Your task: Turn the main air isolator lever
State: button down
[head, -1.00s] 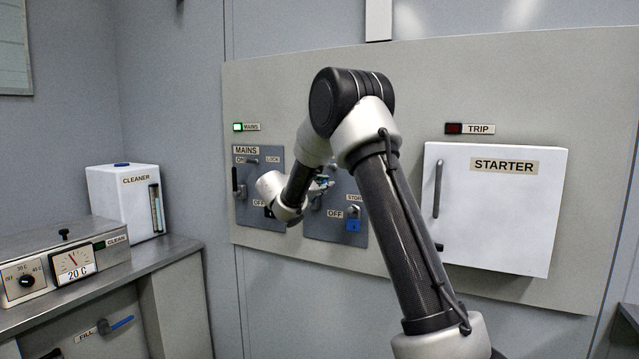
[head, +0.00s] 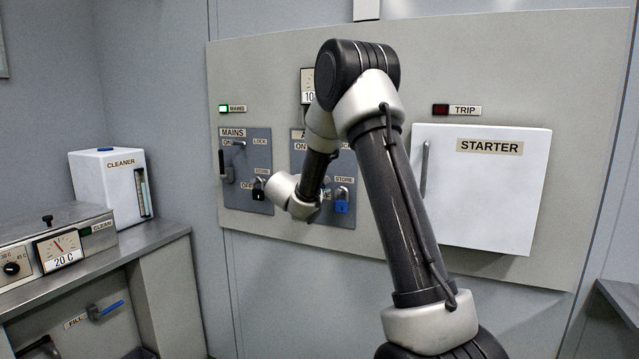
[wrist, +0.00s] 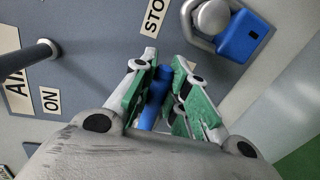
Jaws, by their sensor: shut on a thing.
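The air isolator panel (head: 300,163) is the second grey panel on the wall board, partly hidden by my arm in the head view. In the wrist view its face (wrist: 105,40) carries AIR and ON labels. My gripper (wrist: 157,75), with green finger pads, is shut on the blue lever handle (wrist: 155,95). The handle shows between the fingers and its far part is hidden. In the head view my wrist covers the lever and the fingers. A blue padlock (head: 341,203) hangs at the STORE spot, close beyond the fingers in the wrist view (wrist: 243,37).
The MAINS panel (head: 245,165), with a black lever and padlock, is just left of my wrist. The STARTER box (head: 480,190) stands out from the board at right. A dark round post (wrist: 35,55) sticks out near the ON label. A counter with a cleaner box (head: 110,188) is at left.

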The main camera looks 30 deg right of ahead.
jog(key=shift+f+m, duration=0.3)
jog(key=shift+f, duration=0.2)
jog(key=c, duration=1.4)
grip_release()
jog(key=v, duration=1.2)
jog(key=shift+s+d, duration=0.1)
